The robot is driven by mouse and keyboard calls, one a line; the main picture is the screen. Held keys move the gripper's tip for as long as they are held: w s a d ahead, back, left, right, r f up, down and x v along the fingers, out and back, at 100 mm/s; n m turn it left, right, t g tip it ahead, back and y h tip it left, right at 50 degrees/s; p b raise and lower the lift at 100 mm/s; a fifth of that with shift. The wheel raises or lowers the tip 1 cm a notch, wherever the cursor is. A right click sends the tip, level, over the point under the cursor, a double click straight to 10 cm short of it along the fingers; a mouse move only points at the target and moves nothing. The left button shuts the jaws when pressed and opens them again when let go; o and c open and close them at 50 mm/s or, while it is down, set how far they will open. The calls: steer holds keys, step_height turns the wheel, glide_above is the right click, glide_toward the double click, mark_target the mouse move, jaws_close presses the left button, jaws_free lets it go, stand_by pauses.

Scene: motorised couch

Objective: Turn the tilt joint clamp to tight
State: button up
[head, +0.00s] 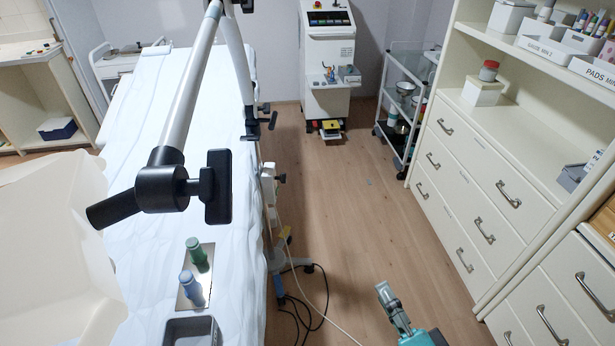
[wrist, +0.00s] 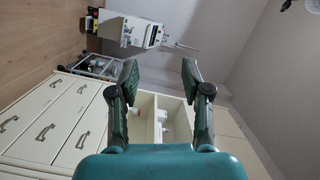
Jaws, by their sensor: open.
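The tilt joint (head: 163,188) is a black hub at the lower end of a pale grey tube, in the left half of the head view. Its clamp (head: 218,187) is a black T-shaped handle on the right side of the hub, its bar standing roughly upright. Whether it is tight or loose cannot be told. My gripper (head: 392,305) is low in the head view, below and to the right of the clamp, well apart from it. In the wrist view my gripper (wrist: 157,75) is open, with nothing between its fingers. The clamp is not in the wrist view.
The couch (head: 225,110) with a white sheet lies under the joint, bearing a green bottle (head: 198,256) and a blue one (head: 191,290). Cables (head: 305,310) lie on the floor beside it. Drawers (head: 470,190) line the right. Floor between is mostly clear.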

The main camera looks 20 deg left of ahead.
mark_target(232, 185)
steer(key=a+r+n+g+y, duration=0.4)
steer(key=r+g, duration=0.1)
steer(key=r, duration=0.5)
steer(key=a+r+n+g+y, duration=0.3)
steer(key=a+r+g+y, duration=0.15)
steer(key=r, duration=0.55)
steer(key=s+a+r+n+g+h, duration=0.1)
steer(key=s+r+n+g+h, duration=0.1)
steer(key=s+r+n+g, duration=0.4)
steer(key=s+r+n+g+h, duration=0.3)
steer(key=r+n+g, duration=0.25)
steer(key=r, duration=0.25)
steer(key=shift+m+g, duration=0.3)
steer(key=shift+m, duration=0.15)
steer(key=x, duration=1)
steer(key=shift+a+r, duration=0.1)
steer(key=shift+r, duration=0.15)
steer(key=shift+w, duration=0.1)
jaws_close()
